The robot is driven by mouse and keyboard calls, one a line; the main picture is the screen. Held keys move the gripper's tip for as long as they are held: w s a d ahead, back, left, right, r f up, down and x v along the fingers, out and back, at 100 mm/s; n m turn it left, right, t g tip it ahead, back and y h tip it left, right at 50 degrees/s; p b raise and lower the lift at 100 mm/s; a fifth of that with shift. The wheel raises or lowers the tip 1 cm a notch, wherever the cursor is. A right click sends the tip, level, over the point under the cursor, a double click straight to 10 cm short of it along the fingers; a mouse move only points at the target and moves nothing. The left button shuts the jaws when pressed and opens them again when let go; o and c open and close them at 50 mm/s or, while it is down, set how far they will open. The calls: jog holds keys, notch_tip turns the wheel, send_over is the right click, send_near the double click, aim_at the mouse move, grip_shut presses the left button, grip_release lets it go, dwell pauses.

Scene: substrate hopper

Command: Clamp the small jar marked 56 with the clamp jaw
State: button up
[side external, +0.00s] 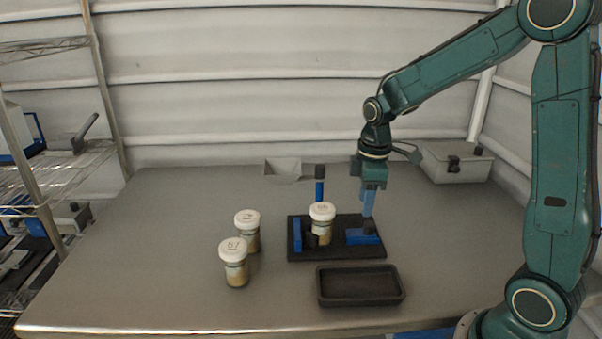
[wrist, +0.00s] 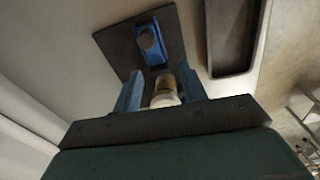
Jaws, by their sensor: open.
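A small white-lidded jar (side external: 322,226) stands upright on the black plate (side external: 340,251) of the clamp fixture, between a fixed blue block (side external: 297,236) at left and the blue clamp jaw (side external: 362,238) with a dark knob at right. Its lid marking is too small to read. It shows in the wrist view (wrist: 164,93), between my fingers in the picture; the clamp jaw (wrist: 150,45) lies beyond. My gripper (side external: 368,212) is open and empty, pointing down above the right end of the fixture, close to the clamp jaw and apart from the jar.
Two more white-lidded jars stand left of the fixture, one behind (side external: 247,232) and one in front (side external: 235,264). A dark empty tray (side external: 360,299) lies in front. A blue post with a black top (side external: 320,184) rises behind. A grey box (side external: 455,163) stands back right. The table's left is clear.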

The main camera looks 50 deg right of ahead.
aim_at(370, 222)
jog(key=shift+w+d+f+n+g, duration=0.15)
jog(key=shift+w+d+f, duration=0.1)
jog(key=shift+f, duration=0.25)
jog(key=shift+w+d+f+n+g, duration=0.1)
jog(key=shift+w+d+f+n, duration=0.15)
jog(key=shift+f, duration=0.3)
jog(key=shift+w+d+f+n+g, duration=0.15)
jog(key=shift+d+f, duration=0.1)
jog(key=shift+f, duration=0.25)
jog(key=shift+s+d, duration=0.1)
jog(key=shift+s+d, duration=0.5)
jog(key=shift+s, duration=0.05)
jog(key=shift+s+d+f, duration=0.15)
jog(key=shift+f, duration=2.3)
